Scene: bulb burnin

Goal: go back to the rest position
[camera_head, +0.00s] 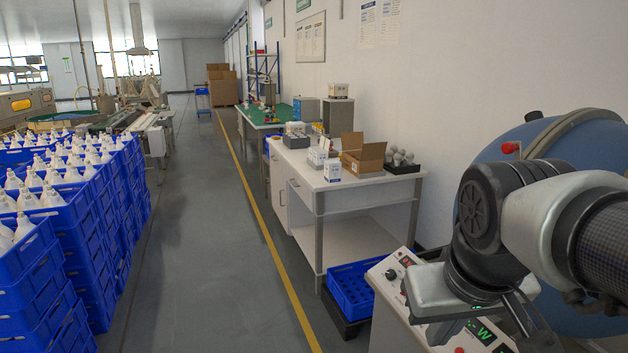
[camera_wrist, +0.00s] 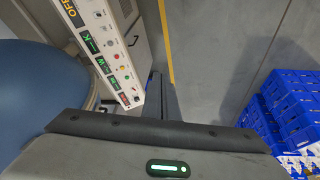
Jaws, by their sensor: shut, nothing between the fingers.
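My gripper (camera_wrist: 160,92) shows in the wrist view with its dark fingers together and nothing between them. It hangs over the grey floor beside a white control panel (camera_wrist: 103,45) with knobs and lit displays. In the head view my arm reaches in from the right, and its wrist is above the same panel (camera_head: 388,290). The fingertips cannot be made out clearly there. No object is held.
A large blue rounded body (camera_head: 520,150) stands behind my arm. A white workbench (camera_head: 335,183) holds cartons and bulbs. A blue crate (camera_head: 350,290) sits low beside the panel. Stacked blue crates (camera_head: 75,240) stand at left. The aisle floor (camera_head: 200,250) is clear.

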